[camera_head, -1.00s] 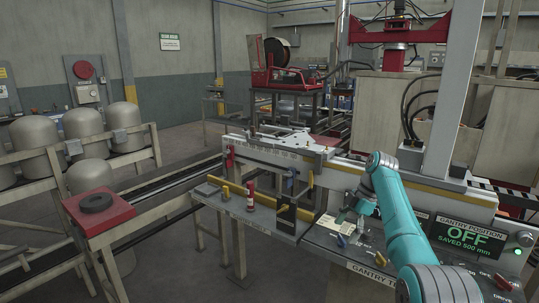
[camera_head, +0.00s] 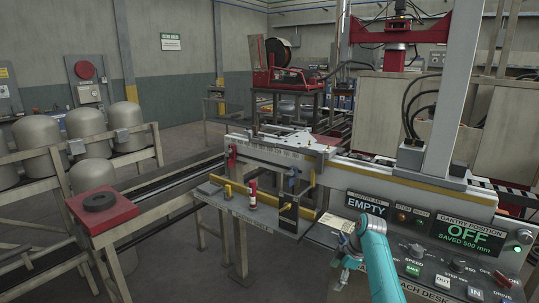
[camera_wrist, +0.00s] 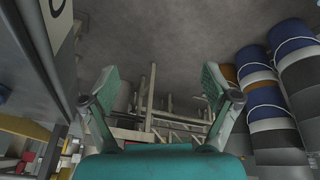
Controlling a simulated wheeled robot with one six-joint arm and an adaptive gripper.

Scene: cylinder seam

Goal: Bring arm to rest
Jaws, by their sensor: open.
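My gripper shows in the wrist view (camera_wrist: 160,100) with its two fingers spread wide and nothing between them. In the head view my teal arm (camera_head: 377,262) rises from the bottom edge, in front of the control desk. The desk carries a panel reading EMPTY (camera_head: 367,207) and a gantry position panel reading OFF, SAVED 500 mm (camera_head: 467,235).
A red block with a dark ring (camera_head: 100,201) and grey domed cylinders (camera_head: 84,123) are at the left. Blue-lidded drums (camera_wrist: 290,37) stand at right in the wrist view.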

